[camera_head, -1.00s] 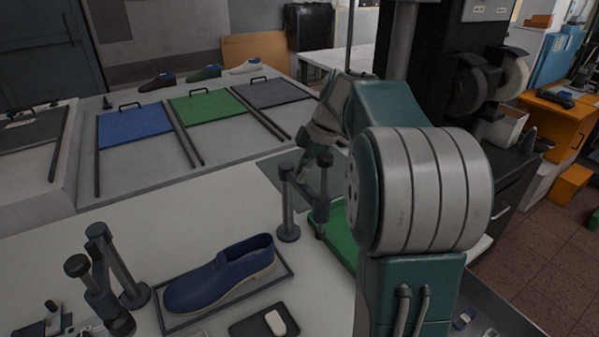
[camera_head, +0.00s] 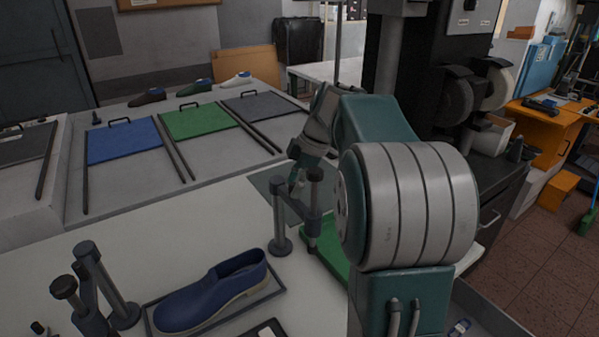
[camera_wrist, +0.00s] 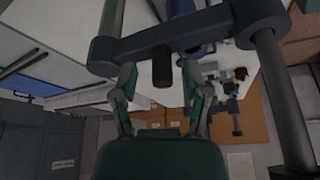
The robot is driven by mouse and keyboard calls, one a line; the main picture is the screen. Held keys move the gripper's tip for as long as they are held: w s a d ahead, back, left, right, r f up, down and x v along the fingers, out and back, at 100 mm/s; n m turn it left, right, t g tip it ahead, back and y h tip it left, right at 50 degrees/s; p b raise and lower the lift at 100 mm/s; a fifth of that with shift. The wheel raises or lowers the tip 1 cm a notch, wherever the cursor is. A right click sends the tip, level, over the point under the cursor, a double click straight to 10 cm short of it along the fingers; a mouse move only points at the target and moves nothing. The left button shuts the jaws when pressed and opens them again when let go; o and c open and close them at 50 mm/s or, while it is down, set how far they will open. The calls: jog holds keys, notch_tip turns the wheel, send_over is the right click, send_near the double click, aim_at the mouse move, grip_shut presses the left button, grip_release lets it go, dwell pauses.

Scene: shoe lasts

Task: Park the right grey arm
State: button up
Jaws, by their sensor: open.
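The right grey arm (camera_head: 299,204) runs from its upright post (camera_head: 280,222) near the green mat (camera_head: 325,247). In the wrist view it is a thick grey bar (camera_wrist: 210,27) crossing the top, with a dark round handle (camera_wrist: 162,68) sticking out. My gripper (camera_head: 297,184) is beside the arm in the head view, partly hidden by my own links. In the wrist view my gripper (camera_wrist: 160,83) is open, with its fingers on either side of the handle and visible gaps between. Contact cannot be told.
A blue shoe (camera_head: 212,291) lies in a dark-rimmed tray (camera_head: 268,292) at the front. Another post fixture (camera_head: 106,285) stands to its left. Blue (camera_head: 125,141), green (camera_head: 199,121) and grey (camera_head: 262,106) panels lie behind. A machine (camera_head: 455,110) stands at right.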

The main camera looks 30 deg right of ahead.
jog(key=v, duration=1.1)
jog(key=shift+d+r, duration=0.2)
jog(key=s+a+f+m+t+h, duration=0.1)
jog(key=s+a+m, duration=0.25)
jog(key=a, duration=0.35)
jog(key=s+a+f+m+h, duration=0.1)
jog(key=s+a+m+h, duration=0.2)
jog(key=a, duration=0.4)
jog(key=s+a+f+m+t, duration=0.3)
jog(key=s+a+f+m, duration=0.4)
jog(key=s+f, duration=0.4)
jog(key=shift+s+a, duration=0.15)
jog(key=shift+s, duration=0.9)
jog(key=shift+r, duration=0.1)
